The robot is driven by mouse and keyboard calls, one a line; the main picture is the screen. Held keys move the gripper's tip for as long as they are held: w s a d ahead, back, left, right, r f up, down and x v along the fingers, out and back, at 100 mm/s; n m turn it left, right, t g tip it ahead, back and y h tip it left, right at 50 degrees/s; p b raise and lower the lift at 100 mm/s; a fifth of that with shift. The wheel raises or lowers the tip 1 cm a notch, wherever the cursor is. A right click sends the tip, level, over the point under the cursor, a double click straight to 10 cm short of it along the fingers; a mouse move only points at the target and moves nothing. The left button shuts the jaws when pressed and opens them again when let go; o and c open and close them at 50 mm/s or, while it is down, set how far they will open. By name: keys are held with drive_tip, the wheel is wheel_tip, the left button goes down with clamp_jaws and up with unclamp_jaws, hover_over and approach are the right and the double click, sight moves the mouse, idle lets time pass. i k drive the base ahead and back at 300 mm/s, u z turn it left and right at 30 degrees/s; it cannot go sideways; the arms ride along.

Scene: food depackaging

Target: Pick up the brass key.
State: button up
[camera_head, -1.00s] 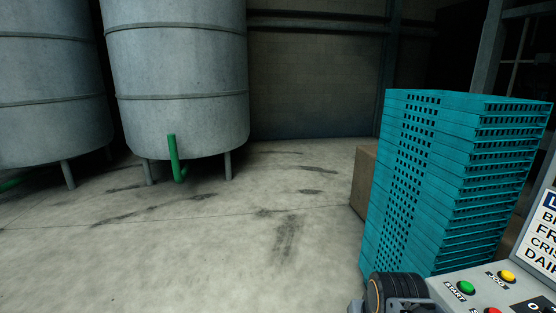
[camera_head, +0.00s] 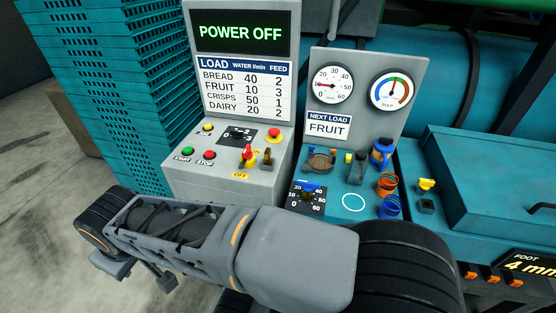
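A small brownish-gold upright piece (camera_head: 267,154) stands on the sloped top of the grey control box, right of the red-and-yellow switch. It may be the brass key, but it is too small to be sure. A yellow-topped piece (camera_head: 426,186) stands above a small dark block on the teal surface farther right; I cannot tell whether it is a key. My arm's grey links cross the foreground below the panels. My gripper's fingertips cannot be made out, and nothing is seen held.
The grey control box (camera_head: 225,185) carries buttons and a POWER OFF screen (camera_head: 240,33). A gauge board (camera_head: 352,125) stands right of it, with valves and blue and orange coils (camera_head: 388,205) in front. Stacked teal crates (camera_head: 110,110) stand left. A teal lidded box (camera_head: 490,185) is at right.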

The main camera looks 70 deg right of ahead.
sight(266, 159)
drive_tip(key=z, duration=1.1)
drive_tip(key=i, duration=0.2)
drive_tip(key=z, duration=3.65)
drive_tip(key=k, duration=1.15)
drive_tip(key=u, duration=1.85)
drive_tip(key=i, duration=0.5)
drive_tip(key=z, duration=0.15)
